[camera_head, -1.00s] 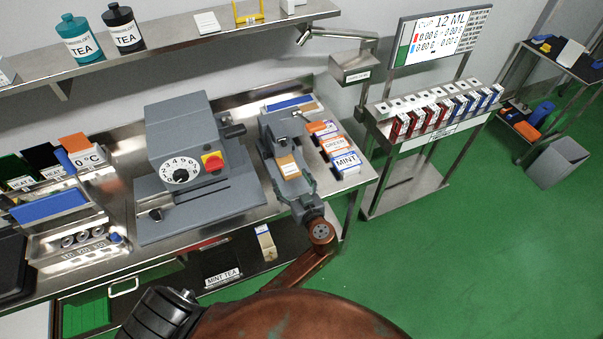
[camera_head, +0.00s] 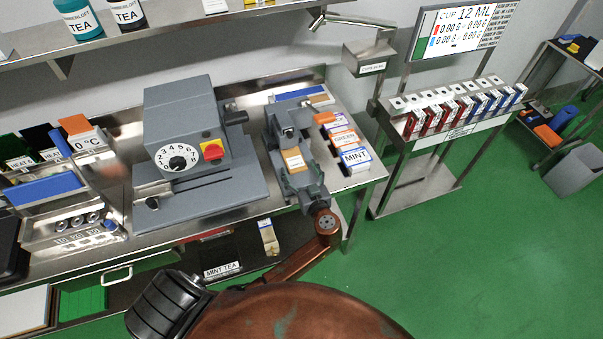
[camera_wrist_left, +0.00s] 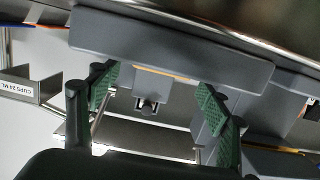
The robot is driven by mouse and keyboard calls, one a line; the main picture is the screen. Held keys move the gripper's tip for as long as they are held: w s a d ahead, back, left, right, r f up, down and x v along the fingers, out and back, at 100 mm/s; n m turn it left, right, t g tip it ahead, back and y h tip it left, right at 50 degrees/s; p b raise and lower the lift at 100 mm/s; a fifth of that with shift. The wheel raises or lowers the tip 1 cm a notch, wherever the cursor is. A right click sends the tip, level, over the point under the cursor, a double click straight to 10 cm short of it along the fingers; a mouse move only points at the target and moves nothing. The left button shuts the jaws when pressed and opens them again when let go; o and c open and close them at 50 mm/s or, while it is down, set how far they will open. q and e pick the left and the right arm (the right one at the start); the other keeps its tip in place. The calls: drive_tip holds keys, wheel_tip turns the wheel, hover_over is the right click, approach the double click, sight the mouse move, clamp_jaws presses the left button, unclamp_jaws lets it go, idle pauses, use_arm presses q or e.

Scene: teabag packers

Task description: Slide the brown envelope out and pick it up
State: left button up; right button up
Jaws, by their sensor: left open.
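My right gripper is not in view.
A grey machine (camera_head: 182,125) with a dial stands left of the gripper. Tea boxes (camera_head: 354,158) stand close on its right. A dispenser (camera_head: 368,60) and a stand with small cartons (camera_head: 440,115) are further right. Open green floor lies beyond the table's right end.

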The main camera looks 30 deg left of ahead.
sight(294, 159)
use_arm(q)
drive_tip(key=shift+x, duration=2.8)
drive_tip(key=shift+c, duration=0.7)
drive_tip(key=c, duration=1.1)
